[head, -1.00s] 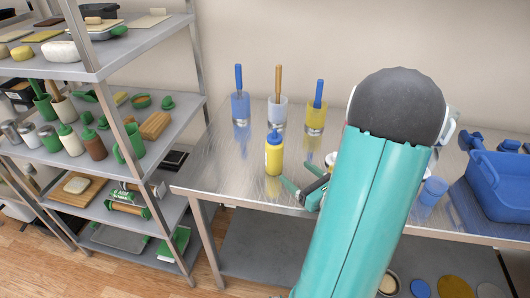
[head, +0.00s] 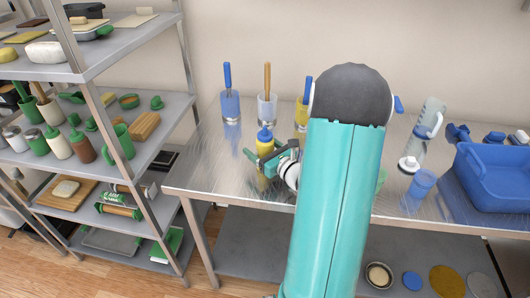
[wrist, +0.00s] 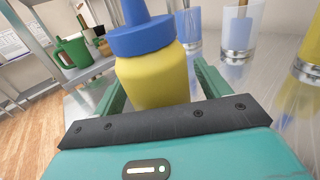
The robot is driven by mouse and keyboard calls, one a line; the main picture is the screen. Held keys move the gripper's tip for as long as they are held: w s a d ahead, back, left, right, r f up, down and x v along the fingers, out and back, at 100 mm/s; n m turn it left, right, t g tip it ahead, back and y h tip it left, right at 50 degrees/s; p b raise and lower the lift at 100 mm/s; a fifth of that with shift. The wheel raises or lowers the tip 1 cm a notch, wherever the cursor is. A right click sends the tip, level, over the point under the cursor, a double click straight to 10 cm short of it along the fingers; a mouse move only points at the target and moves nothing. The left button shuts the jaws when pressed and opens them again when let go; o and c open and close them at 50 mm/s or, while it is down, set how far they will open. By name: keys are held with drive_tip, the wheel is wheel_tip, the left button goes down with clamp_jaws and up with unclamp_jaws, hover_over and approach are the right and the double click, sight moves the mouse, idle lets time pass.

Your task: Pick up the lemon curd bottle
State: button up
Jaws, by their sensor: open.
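The lemon curd bottle, a yellow squeeze bottle (head: 264,146) with a blue cap, stands upright on the metal table (head: 210,165) near its left end. In the wrist view the bottle (wrist: 155,78) fills the middle, standing between two green fingers. My gripper (head: 264,164) is open around the bottle's body, with one finger on each side. The lower part of the bottle is hidden behind the gripper. I cannot tell whether either finger touches it.
Behind the bottle stand a blue cup (head: 231,106), a clear cup (head: 267,108) and a yellow cup (head: 302,117) holding utensils. A blue basin (head: 490,185) and blue cup (head: 421,184) are at the right. A loaded shelf rack (head: 150,92) stands at the left.

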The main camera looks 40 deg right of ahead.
drive_tip(key=shift+w, duration=0.1)
drive_tip(key=shift+c, duration=0.5)
drive_tip(key=c, duration=1.1)
drive_tip(key=shift+r, duration=0.15)
